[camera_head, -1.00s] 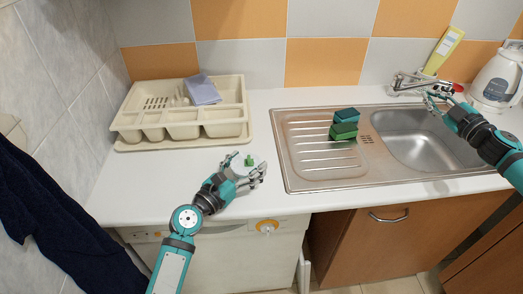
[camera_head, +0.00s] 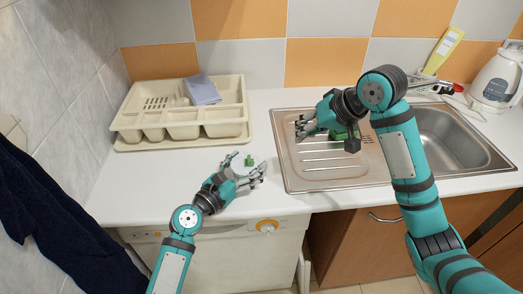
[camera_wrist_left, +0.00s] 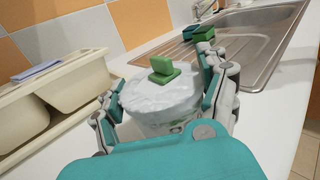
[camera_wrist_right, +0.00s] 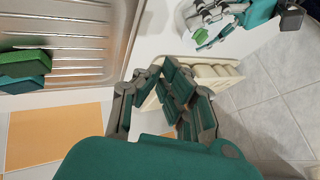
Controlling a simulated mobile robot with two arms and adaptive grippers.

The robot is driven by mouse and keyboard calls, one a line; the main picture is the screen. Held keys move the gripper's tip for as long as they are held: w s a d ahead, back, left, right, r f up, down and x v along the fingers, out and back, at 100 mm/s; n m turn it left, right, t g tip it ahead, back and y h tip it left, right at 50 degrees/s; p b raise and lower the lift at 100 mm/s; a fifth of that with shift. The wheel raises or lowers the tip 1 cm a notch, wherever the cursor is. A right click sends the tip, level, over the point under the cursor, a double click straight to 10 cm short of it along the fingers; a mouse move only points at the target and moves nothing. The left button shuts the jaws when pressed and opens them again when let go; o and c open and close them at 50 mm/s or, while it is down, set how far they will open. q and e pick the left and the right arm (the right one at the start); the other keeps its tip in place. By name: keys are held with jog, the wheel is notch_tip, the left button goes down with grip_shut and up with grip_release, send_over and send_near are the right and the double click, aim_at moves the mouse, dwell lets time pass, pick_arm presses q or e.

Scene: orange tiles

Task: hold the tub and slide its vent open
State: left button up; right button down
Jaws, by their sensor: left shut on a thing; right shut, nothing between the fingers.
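The tub (camera_wrist_left: 160,100) is a small white marbled round container with a green vent tab (camera_wrist_left: 163,70) standing up on its top. My left gripper (camera_head: 247,168) is shut around the tub's sides, one finger on each side in the left wrist view. My right gripper (camera_head: 303,127) is shut and empty, above the drainboard, to the right of the tub and apart from it. In the right wrist view the green tab (camera_wrist_right: 201,36) shows at the upper right, beside my left gripper.
A sink with a ribbed drainboard (camera_head: 310,175) lies to the right. Green sponge-like blocks (camera_wrist_right: 22,65) lie on it, partly hidden by my right gripper in the head view. A cream cutlery tray (camera_head: 180,125) stands at the back left. A kettle (camera_head: 497,82) stands far right.

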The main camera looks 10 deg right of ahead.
pick_arm(q)
jog(key=shift+f, duration=0.2)
pick_arm(e)
jog(key=shift+s+a+r+n+g, duration=0.15)
jog(key=shift+s+a+n+g, duration=0.2)
jog(key=shift+s+a, duration=0.35)
jog(key=shift+d, duration=0.1)
jog(key=shift+w+a+f, duration=0.65)
jog(key=shift+a+f, duration=0.7)
jog(key=shift+a, duration=0.05)
jog(key=shift+w+a+f, duration=0.7)
jog(key=shift+a+f, duration=0.65)
jog(key=shift+a, duration=0.1)
jog(key=shift+w+a+f, duration=0.65)
jog(key=shift+a+f, duration=0.7)
jog(key=shift+a, duration=0.05)
jog(key=shift+a, duration=0.1)
